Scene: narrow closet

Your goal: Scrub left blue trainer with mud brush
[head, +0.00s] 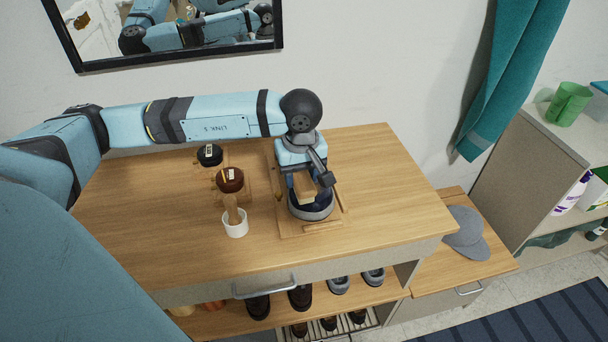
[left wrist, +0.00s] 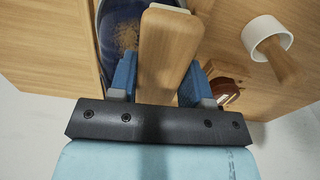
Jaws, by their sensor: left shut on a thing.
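A blue trainer (head: 311,209) with a pale sole stands on a wooden tray (head: 322,226) on the bench top. It is partly hidden under my left gripper (head: 304,184). In the left wrist view the trainer (left wrist: 113,50) shows a brown mud patch. My left gripper (left wrist: 160,88) is shut on the wooden mud brush (left wrist: 166,45), with a blue finger on each side of it. The brush (head: 305,195) is over the trainer; its bristles are hidden, so I cannot tell whether they touch. My right gripper is not in view.
Left of the tray are a white cup (head: 235,228) with a wooden handle in it, a brown round tin (head: 230,180) and a black one (head: 209,155). Shoes (head: 300,298) stand on the shelf below. A grey cap (head: 466,232) lies right. The bench's right end is clear.

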